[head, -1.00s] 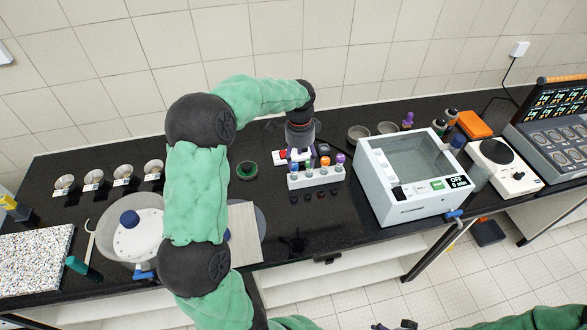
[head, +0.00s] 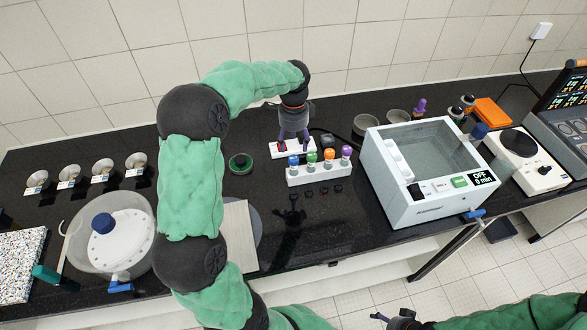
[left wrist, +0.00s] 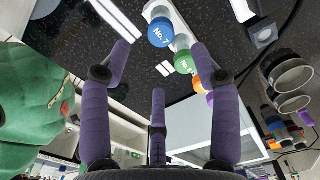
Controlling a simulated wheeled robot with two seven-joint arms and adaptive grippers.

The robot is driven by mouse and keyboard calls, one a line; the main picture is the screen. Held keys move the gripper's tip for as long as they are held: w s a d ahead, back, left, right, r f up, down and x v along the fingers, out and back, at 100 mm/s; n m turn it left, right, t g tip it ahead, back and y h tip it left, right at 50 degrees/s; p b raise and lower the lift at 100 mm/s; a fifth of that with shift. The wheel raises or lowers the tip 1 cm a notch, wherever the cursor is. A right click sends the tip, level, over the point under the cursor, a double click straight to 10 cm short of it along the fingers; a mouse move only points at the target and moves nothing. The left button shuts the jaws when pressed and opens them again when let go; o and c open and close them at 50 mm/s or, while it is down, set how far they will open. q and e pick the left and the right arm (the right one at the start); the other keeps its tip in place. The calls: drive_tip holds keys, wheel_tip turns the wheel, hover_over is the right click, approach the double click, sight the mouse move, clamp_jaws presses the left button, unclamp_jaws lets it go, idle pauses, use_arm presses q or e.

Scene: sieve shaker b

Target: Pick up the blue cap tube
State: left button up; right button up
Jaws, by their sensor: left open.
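The blue cap tube (head: 293,160) stands at the left end of a white rack (head: 320,175), beside tubes with green, orange and purple caps. In the left wrist view its blue cap (left wrist: 161,32) reads "No.7". My left gripper (head: 293,143) is just behind the rack with its purple fingers pointing down. In the left wrist view the left gripper (left wrist: 160,62) has its fingers spread, with nothing between them, and the blue cap is beyond their tips. My right gripper (head: 395,318) shows only partly at the bottom edge; its jaws are unclear.
A white box-shaped machine (head: 400,205) marked OFF stands right of the rack. A green-and-black round item (head: 240,163) lies to its left. Small dark caps lie in front of the rack. A clear round vessel (head: 130,222) stands farther left on the black bench.

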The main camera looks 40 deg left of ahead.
sight(294, 158)
use_arm(q)
wheel_tip(294, 158, down, 10)
drive_tip(key=shift+w+a+r+b, duration=0.1)
drive_tip(key=shift+a+r+b, duration=0.05)
drive_tip(key=shift+b, duration=0.5)
clamp_jaws()
